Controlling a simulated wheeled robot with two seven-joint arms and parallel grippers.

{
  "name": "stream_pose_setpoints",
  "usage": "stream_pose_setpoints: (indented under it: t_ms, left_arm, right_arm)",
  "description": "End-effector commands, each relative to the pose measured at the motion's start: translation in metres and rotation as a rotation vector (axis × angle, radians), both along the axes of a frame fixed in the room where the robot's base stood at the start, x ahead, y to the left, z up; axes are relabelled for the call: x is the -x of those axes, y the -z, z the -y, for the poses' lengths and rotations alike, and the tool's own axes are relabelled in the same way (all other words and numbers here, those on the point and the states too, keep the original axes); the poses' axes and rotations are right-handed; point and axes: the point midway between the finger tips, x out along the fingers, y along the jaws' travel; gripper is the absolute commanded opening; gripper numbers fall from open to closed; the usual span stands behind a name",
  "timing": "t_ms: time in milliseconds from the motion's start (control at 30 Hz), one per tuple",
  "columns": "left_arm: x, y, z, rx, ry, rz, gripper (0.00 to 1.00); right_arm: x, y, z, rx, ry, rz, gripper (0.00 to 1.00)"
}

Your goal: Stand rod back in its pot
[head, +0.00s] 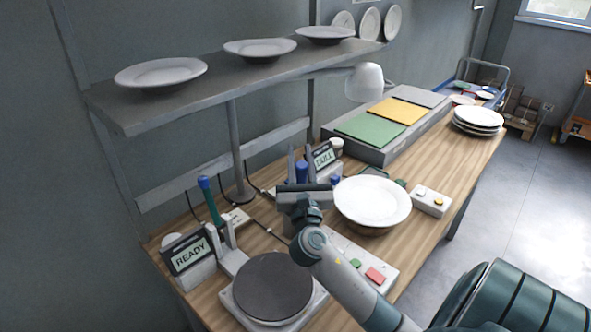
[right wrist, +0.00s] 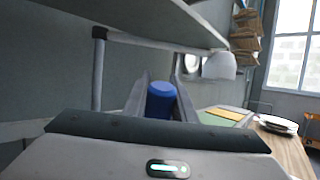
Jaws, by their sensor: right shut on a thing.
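My right gripper (head: 302,168) reaches over the bench from the lower right, near the sign reading DULL (head: 324,156). It is shut on a blue-capped rod (head: 302,174). In the right wrist view the blue cap (right wrist: 161,100) sits between the two fingers; the lower part of the rod is hidden by the gripper body. Another rod, green with a blue cap (head: 210,200), stands slightly tilted by the sign reading READY (head: 190,254); its lower end is partly hidden. I cannot make out a pot under the held rod. My left gripper is not in view.
A round dark plate on a pale base (head: 273,286) is at the near end. A white dish (head: 372,201) and a button panel (head: 375,275) are right of my gripper. A shelf with plates (head: 240,75) overhangs the back. A stack of plates (head: 478,118) is at the far end.

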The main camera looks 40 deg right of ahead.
Motion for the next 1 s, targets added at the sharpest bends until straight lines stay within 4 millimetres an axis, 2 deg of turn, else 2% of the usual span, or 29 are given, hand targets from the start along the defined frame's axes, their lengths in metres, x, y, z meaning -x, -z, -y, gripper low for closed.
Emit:
stream_pose_setpoints:
  t_ms: [167, 533, 800, 1000]
  left_arm:
    - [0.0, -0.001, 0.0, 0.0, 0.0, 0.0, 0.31]
    - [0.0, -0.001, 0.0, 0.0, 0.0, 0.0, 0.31]
    - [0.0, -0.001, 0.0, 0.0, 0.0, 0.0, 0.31]
    - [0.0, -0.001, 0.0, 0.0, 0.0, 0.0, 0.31]
  right_arm:
    - [-0.011, 0.006, -0.005, 0.001, -0.001, 0.001, 0.0]
    - [-0.011, 0.009, -0.005, 0.0, -0.001, 0.0, 0.0]
    - [-0.01, 0.039, -0.005, 0.002, 0.001, -0.004, 0.0]
    - [-0.01, 0.048, -0.005, 0.001, -0.001, -0.001, 0.0]
